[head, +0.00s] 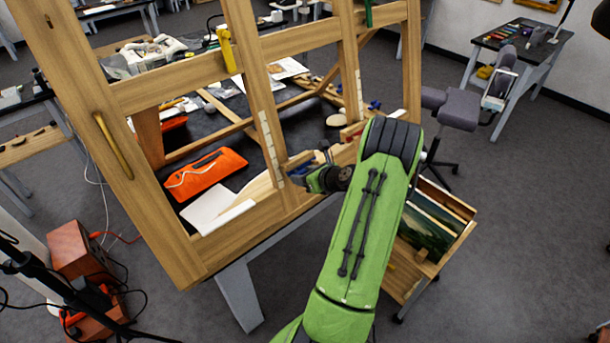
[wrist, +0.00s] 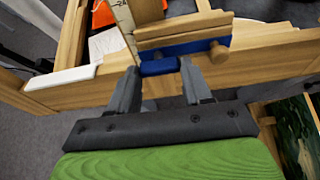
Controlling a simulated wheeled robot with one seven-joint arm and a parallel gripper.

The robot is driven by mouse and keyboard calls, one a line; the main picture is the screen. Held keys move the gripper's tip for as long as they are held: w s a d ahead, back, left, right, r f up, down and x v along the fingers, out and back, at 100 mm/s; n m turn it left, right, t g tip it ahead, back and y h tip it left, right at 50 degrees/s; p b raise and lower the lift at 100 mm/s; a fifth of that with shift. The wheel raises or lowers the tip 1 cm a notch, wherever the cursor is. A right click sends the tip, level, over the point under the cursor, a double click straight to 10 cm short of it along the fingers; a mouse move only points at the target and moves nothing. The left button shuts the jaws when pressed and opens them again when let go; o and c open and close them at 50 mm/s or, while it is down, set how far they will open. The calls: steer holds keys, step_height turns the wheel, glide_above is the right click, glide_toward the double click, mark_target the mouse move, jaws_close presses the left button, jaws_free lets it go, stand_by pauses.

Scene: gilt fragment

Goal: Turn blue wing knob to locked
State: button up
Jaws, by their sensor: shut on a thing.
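The blue wing knob (wrist: 160,67) is between the two fingertips of my gripper (wrist: 159,70) in the wrist view. It shows as a short blue bar, and my jaws are shut on it from both sides. It sits at the front of a wooden easel (wrist: 70,88), below a wooden ledge. In the head view my gripper (head: 306,172) is at the easel's lower rail, largely hidden by my green arm. The knob cannot be made out clearly there. I see no marking that tells the locked position.
A numbered scale strip (head: 268,143) runs up the easel post. An orange case (head: 205,175) lies on the dark table behind. A wooden rack with paintings (head: 430,225) stands at right.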

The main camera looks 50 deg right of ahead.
steer(key=shift+r, duration=0.15)
steer(key=o, duration=1.1)
steer(key=shift+c, duration=0.2)
steer(key=b+v, duration=0.1)
steer(key=v, duration=1.4)
steer(key=shift+s+r+b, duration=0.15)
steer(key=shift+s+b, duration=0.15)
steer(key=shift+w+a, duration=0.1)
steer(key=shift+a, duration=0.05)
